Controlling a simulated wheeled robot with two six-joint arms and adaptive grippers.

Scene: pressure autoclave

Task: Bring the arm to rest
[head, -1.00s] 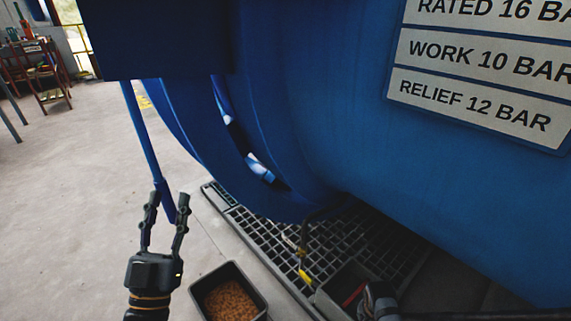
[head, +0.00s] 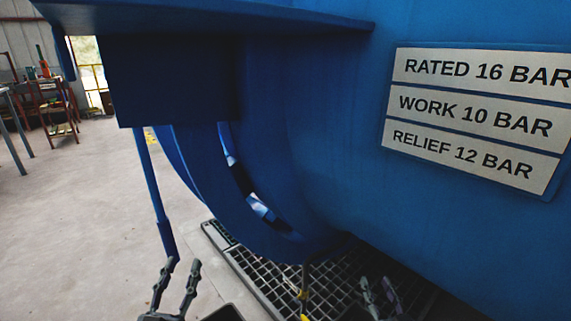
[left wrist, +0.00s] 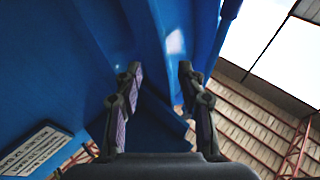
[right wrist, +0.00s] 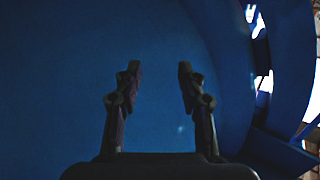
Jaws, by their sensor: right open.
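My left gripper (head: 176,284) is at the lower left of the head view, below the blue rod, with its fingers apart and nothing between them. The left wrist view shows its open fingers (left wrist: 157,85) in front of blue metal. My right gripper (head: 380,296) is at the bottom right of centre in the head view, above the dark grating. The right wrist view shows its fingers (right wrist: 157,83) apart and empty, facing the vessel's blue wall. The blue autoclave (head: 310,130) fills the middle and right of the head view.
A blue rod (head: 154,190) hangs left of the vessel. A sign panel (head: 475,118) is on its wall. Dark grating (head: 262,277) lies below. The rim of a dark bin (head: 225,312) shows at the bottom edge. The floor at left is clear; a cluttered bench (head: 45,85) stands far back.

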